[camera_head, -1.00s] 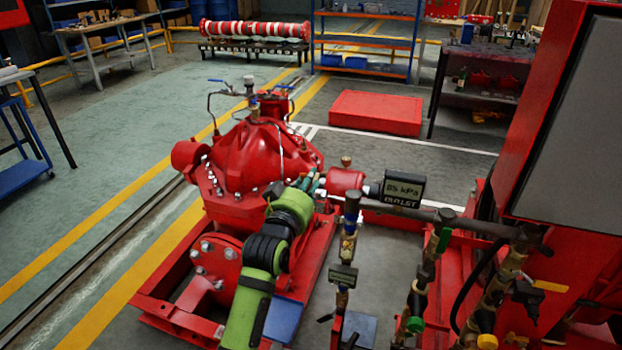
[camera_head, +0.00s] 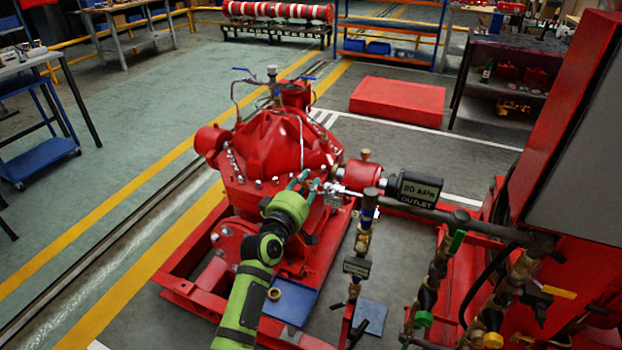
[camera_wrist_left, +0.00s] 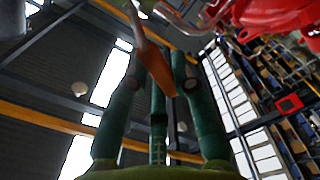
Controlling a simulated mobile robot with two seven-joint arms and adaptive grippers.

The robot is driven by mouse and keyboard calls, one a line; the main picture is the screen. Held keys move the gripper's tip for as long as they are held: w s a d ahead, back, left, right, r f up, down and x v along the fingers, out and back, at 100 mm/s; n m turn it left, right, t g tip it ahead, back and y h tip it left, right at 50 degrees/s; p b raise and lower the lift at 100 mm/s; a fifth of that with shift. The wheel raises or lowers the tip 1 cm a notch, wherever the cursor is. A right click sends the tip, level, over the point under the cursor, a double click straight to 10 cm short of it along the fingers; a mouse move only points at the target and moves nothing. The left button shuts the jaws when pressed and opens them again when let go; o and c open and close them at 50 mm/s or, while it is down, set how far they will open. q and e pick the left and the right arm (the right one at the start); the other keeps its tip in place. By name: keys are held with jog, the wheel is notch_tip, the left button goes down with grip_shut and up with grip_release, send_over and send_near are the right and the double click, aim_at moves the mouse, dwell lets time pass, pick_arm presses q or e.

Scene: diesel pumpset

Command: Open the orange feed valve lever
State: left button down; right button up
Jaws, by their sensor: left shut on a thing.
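The orange feed valve lever (camera_wrist_left: 157,70) shows in the left wrist view, running down between the green fingers of my left gripper (camera_wrist_left: 158,82). In the head view this gripper (camera_head: 307,186) is at the right side of the red pump (camera_head: 268,148), beside a silver fitting (camera_head: 340,193) on the outlet pipe. It is shut on the lever. My right gripper is not in view.
An outlet gauge (camera_head: 415,190) reading 80 kPa stands right of the fitting. Upright brass valves and pipes (camera_head: 363,240) stand in front of it. A red cabinet (camera_head: 560,130) blocks the right side. The floor on the left (camera_head: 130,170) is clear.

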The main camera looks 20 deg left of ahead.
pick_arm(q)
jog(key=f+n, duration=0.1)
jog(key=a+n, duration=0.1)
jog(key=n, duration=0.1)
jog(key=shift+f, duration=0.35)
jog(key=shift+f+n+b, duration=0.35)
jog(key=shift+f+n, duration=0.25)
jog(key=shift+n, duration=0.7)
jog(key=c, duration=1)
grip_release()
jog(key=shift+w+f, duration=0.1)
jog(key=shift+f, duration=0.05)
jog(key=s, duration=1.2)
jog(key=shift+a, duration=0.2)
